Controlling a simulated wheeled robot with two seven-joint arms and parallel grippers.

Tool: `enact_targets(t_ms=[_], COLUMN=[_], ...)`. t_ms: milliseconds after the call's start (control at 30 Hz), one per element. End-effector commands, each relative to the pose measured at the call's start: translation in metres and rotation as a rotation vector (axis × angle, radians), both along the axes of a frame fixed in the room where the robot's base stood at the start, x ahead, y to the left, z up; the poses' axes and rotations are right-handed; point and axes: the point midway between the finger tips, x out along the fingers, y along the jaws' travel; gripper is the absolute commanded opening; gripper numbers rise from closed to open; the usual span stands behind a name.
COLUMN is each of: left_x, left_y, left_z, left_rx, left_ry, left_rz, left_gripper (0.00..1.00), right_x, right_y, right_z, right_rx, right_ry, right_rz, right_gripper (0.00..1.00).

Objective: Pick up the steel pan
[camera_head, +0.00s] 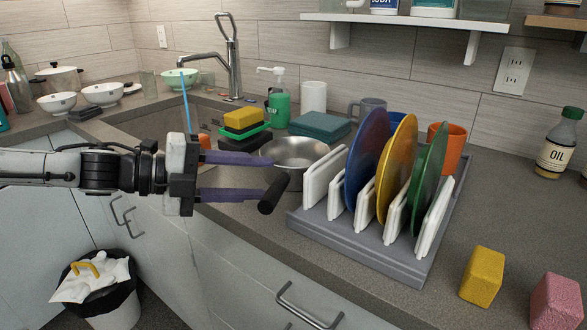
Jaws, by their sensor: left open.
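The steel pan (297,151) sits on the grey counter, just left of the dish rack. Its dark handle (273,193) sticks out toward the counter's front edge, with its rounded end nearest me. My left gripper (264,176) comes in from the left with its two purple fingers spread open, empty. The upper finger's tip is near the pan's lower left side, and the lower finger's tip is beside or just behind the handle. I cannot tell whether either touches. Part of the pan's right side is hidden by the rack. My right gripper is not in view.
A grey dish rack (375,256) with blue, yellow and green plates stands right of the pan. The sink and faucet (232,60) are back left. Front right counter holds yellow (482,277) and pink blocks.

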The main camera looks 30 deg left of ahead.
Motion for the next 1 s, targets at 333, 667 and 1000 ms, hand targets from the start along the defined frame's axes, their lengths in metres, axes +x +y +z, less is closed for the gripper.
enact_targets(t_ms=[333,667,1000], left_x=[0.024,0.038,0.039], left_y=[-0.027,-0.036,-0.036], left_z=[-0.006,-0.012,-0.014], left_rx=[-0.005,-0.002,0.000], left_ry=[0.003,0.001,0.000], left_rz=[-0.002,0.001,0.002], left_gripper=[0.41,0.41,0.33], right_x=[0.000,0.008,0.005], right_y=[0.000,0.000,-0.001], right_z=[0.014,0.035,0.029], right_rx=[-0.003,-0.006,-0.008], right_ry=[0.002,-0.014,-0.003], right_rz=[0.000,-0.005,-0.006], right_gripper=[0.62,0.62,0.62])
